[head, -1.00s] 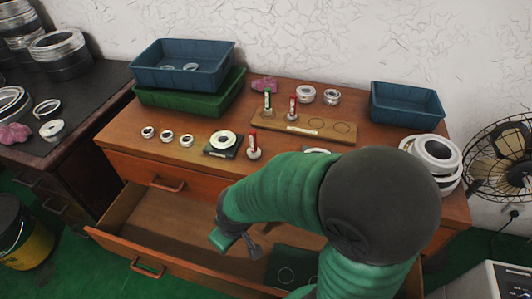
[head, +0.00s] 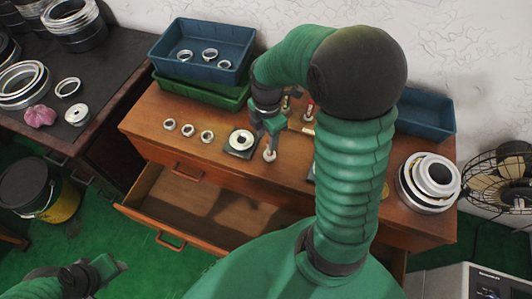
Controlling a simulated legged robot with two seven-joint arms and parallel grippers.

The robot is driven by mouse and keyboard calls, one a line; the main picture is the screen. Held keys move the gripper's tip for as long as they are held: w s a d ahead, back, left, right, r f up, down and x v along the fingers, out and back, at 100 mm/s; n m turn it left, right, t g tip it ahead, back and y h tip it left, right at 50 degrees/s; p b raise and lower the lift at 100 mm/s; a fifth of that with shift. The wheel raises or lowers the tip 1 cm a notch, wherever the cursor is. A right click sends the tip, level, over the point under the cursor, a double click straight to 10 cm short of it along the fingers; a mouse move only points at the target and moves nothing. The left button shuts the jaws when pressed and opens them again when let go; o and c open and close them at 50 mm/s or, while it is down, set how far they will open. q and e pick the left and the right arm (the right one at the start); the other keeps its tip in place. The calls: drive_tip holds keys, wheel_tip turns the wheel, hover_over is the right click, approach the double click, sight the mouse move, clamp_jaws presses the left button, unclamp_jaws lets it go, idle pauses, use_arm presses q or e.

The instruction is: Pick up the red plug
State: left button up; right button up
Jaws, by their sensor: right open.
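A plug (head: 269,155) stands on the table just right of a dark square plate with a ring (head: 240,142); only its pale metal lower end shows. My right gripper (head: 271,138) is open right over it, pointing down, and hides its top. I cannot tell whether the fingers touch it. A second plug with a red upper part (head: 309,110) stands farther back, between my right gripper and my forearm, partly hidden. My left gripper (head: 108,268) is low at the bottom left, away from the table; its jaw opening is unclear.
Several small rings (head: 188,130) lie in a row left of the plate. A blue bin (head: 190,65) with rings sits on a green tray (head: 200,90). Stacked rings (head: 430,180) stand at the right edge. An open drawer (head: 200,200) juts out in front.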

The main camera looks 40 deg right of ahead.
sight(268, 155)
drive_tip(key=f, duration=0.2)
drive_tip(key=d+f, duration=0.1)
drive_tip(key=f, duration=0.1)
drive_tip(key=d+f, duration=0.1)
drive_tip(key=f, duration=0.1)
drive_tip(key=shift+s+d+b, duration=0.2)
drive_tip(key=shift+d+b, duration=0.05)
drive_tip(key=shift+b, duration=0.1)
drive_tip(key=shift+w+a+f, duration=0.1)
drive_tip(key=shift+a+f, duration=0.15)
drive_tip(key=shift+f, duration=0.8)
drive_tip(key=shift+a, duration=0.3)
drive_tip(key=shift+a+r, duration=0.15)
drive_tip(key=shift+a, duration=0.2)
drive_tip(key=shift+c, duration=1.6)
drive_tip(key=shift+d, duration=0.6)
clamp_jaws()
use_arm(q)
drive_tip(key=shift+d+f, duration=0.2)
drive_tip(key=shift+d, duration=0.3)
drive_tip(key=shift+d+f, duration=0.2)
drive_tip(key=shift+d, duration=0.25)
use_arm(e)
drive_tip(key=shift+a, duration=0.1)
